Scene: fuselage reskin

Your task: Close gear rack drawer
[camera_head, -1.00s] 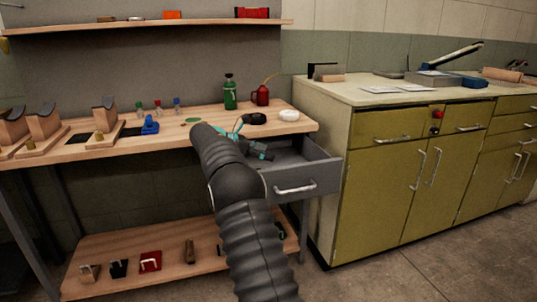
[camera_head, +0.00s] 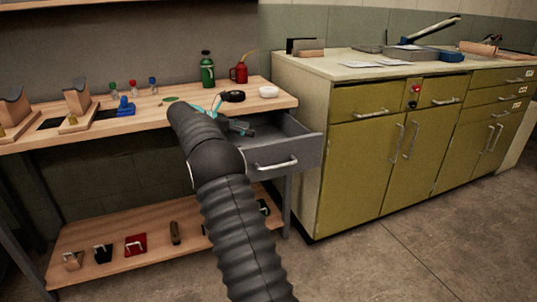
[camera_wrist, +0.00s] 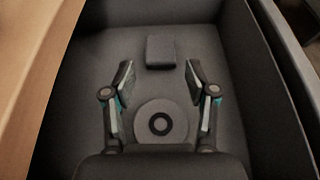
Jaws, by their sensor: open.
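The grey drawer (camera_head: 284,155) under the right end of the wooden workbench is pulled out, with a pale bar handle (camera_head: 276,164) on its front. My gripper (camera_head: 245,130) is over the open drawer in the head view, partly hidden by my arm. In the wrist view my gripper (camera_wrist: 158,78) is open, its two fingers apart and pointing into the drawer (camera_wrist: 95,60). A small dark block (camera_wrist: 160,50) and a round disc with a dark ring (camera_wrist: 160,123) show on the drawer floor. Nothing is between the fingertips. I cannot tell whether the fingers touch the drawer.
The workbench top (camera_head: 150,118) holds a green bottle (camera_head: 207,69), a red oil can (camera_head: 240,69), a black roll (camera_head: 232,96) and a white roll (camera_head: 268,91). An olive cabinet (camera_head: 365,170) stands close to the drawer's right. The floor (camera_head: 420,240) in front is clear.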

